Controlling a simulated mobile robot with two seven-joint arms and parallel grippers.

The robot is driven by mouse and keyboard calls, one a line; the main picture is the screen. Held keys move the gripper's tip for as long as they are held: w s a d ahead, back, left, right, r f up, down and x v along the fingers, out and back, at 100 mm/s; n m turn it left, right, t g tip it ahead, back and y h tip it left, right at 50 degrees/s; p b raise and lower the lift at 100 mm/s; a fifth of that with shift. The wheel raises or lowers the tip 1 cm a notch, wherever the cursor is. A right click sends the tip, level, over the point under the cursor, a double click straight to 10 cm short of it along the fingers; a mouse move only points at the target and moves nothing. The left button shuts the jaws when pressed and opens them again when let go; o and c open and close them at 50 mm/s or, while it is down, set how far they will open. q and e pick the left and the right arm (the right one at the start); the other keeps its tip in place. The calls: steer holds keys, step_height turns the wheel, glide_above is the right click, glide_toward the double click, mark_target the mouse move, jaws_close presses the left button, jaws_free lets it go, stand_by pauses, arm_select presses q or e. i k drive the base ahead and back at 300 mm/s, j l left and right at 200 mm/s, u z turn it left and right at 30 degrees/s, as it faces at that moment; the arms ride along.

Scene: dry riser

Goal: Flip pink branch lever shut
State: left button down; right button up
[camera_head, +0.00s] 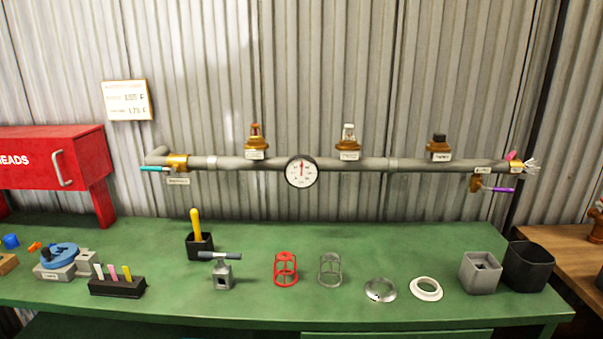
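A small pink lever (511,155) sits at the right end of the grey horizontal pipe (400,163). It sticks up at a slant just above the pipe, next to a brass fitting (515,167). A whitish, spiky shape like a spray (533,167) shows at the pipe's open end beside it. A purple lever (499,190) lies roughly level on a brass valve just below. A teal lever (154,169) is at the pipe's left end. Neither of my grippers is in view.
A pressure gauge (301,172) and several brass heads stand along the pipe. The green bench (350,240) below holds red and grey cages, rings, a grey box (480,272) and a dark bin (528,266) at right. A red cabinet (55,158) stands left.

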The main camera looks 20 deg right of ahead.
mark_target(512, 155)
steer(key=l+z, duration=0.2)
steer(key=l, duration=0.15)
steer(key=i+l+z, duration=0.1)
steer(key=l+z, duration=0.15)
steer(key=l, duration=0.15)
steer(key=i+l+z, duration=0.2)
steer(key=l, duration=0.15)
steer(key=l+z, duration=0.2)
steer(key=l, duration=0.15)
steer(key=i+l+z, duration=0.25)
steer(key=j+z, duration=0.15)
steer(key=z, duration=0.25)
steer(key=j+z, duration=0.1)
steer(key=z, duration=0.3)
steer(key=k+z, duration=0.1)
steer(key=z, duration=0.3)
steer(key=k+j+z, duration=0.1)
steer(key=z, duration=0.25)
